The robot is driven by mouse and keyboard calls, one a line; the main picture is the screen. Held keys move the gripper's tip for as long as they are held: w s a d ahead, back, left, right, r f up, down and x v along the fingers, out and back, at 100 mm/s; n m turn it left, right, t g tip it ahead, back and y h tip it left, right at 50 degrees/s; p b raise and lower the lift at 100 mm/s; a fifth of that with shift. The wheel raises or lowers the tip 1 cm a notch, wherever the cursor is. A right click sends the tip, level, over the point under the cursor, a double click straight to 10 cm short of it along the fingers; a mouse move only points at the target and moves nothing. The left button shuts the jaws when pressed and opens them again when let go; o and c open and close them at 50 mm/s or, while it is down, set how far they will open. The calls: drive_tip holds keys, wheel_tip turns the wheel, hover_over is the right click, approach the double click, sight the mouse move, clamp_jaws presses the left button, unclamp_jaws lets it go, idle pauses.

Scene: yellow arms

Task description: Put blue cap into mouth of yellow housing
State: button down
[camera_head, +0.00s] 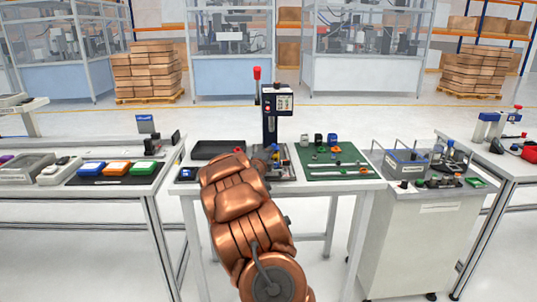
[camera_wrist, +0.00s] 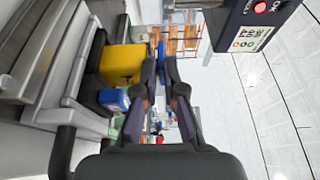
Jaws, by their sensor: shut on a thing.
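In the wrist view, my gripper (camera_wrist: 160,70) is shut on a small blue thing, which looks like the blue cap (camera_wrist: 161,50), at the fingertips. The fingers partly hide it. The yellow housing (camera_wrist: 121,63) stands left of the fingertips in the wrist view, apart from the cap. Its mouth cannot be made out. A blue and white block (camera_wrist: 113,98) sits beside the housing. In the head view, my copper-coloured arm hides most of the gripper, and the cap and housing cannot be made out clearly.
A press column with a control panel (camera_head: 277,102) stands behind my arm; its box (camera_wrist: 250,28) is at the wrist view's upper right. A green mat (camera_head: 333,172) with small parts lies to the right, a black tray (camera_head: 217,149) to the left. Side benches flank the table.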

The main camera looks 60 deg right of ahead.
drive_tip(key=shift+s+f+b, duration=0.15)
drive_tip(key=shift+f+b, duration=0.4)
drive_tip(key=shift+f, duration=0.75)
drive_tip(key=c, duration=1.1)
unclamp_jaws()
drive_tip(key=shift+f, duration=0.1)
drive_tip(key=shift+c, duration=0.2)
drive_tip(key=shift+o, duration=0.2)
drive_tip(key=shift+a+r, duration=0.1)
drive_tip(key=shift+r, duration=0.2)
drive_tip(key=shift+a+r, duration=0.15)
drive_tip(key=shift+a, duration=0.25)
drive_tip(key=shift+v, duration=3.55)
drive_tip(key=shift+r, duration=0.2)
drive_tip(key=shift+d, duration=0.1)
